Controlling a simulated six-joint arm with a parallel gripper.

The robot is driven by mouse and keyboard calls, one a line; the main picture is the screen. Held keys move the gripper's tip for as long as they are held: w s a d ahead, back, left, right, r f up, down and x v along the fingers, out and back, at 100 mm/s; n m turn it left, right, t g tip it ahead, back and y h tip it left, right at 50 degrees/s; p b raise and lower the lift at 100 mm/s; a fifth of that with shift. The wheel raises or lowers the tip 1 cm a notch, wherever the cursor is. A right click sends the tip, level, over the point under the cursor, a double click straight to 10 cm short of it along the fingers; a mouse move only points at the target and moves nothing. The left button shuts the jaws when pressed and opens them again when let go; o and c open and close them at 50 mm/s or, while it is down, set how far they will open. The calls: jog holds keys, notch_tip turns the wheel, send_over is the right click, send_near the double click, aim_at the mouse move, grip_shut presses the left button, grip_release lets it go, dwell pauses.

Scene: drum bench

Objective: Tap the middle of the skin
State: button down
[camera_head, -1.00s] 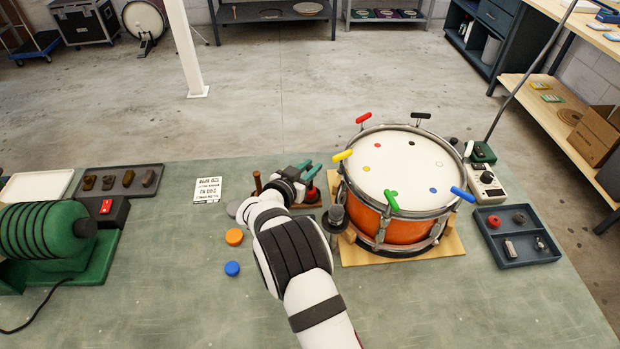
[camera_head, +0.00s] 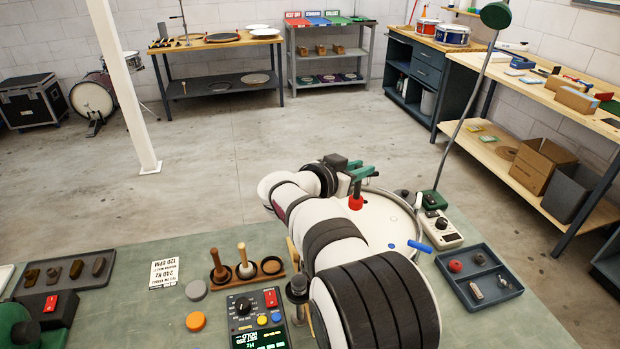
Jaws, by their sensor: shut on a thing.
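The drum is largely hidden behind my arm; its white skin (camera_head: 385,218) shows to the right of my wrist, with the metal rim around it. My gripper (camera_head: 360,176) has green fingers and is over the far left part of the skin in the picture. It is shut on a red-headed beater (camera_head: 356,202), whose red end points down toward the skin. I cannot tell whether the red end touches the skin. The middle of the skin is partly covered by my arm.
Left of my arm are a rack (camera_head: 233,281) with two wooden-handled beaters and an empty hole, and a control box (camera_head: 256,318) with a lit display. Right of the drum are a cream meter (camera_head: 440,228) and a dark tray (camera_head: 478,278) of small parts.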

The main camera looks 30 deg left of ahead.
jog(key=shift+w+d+r+h, duration=0.1)
jog(key=shift+w+d+h, duration=0.1)
jog(key=shift+d, duration=0.15)
jog(key=shift+w+d+h, duration=0.1)
jog(key=shift+d+h, duration=0.1)
jog(key=shift+d, duration=0.15)
notch_tip(320, 180, down, 6)
jog(key=shift+m, duration=0.3)
notch_tip(320, 180, up, 5)
jog(key=shift+d+r, duration=0.1)
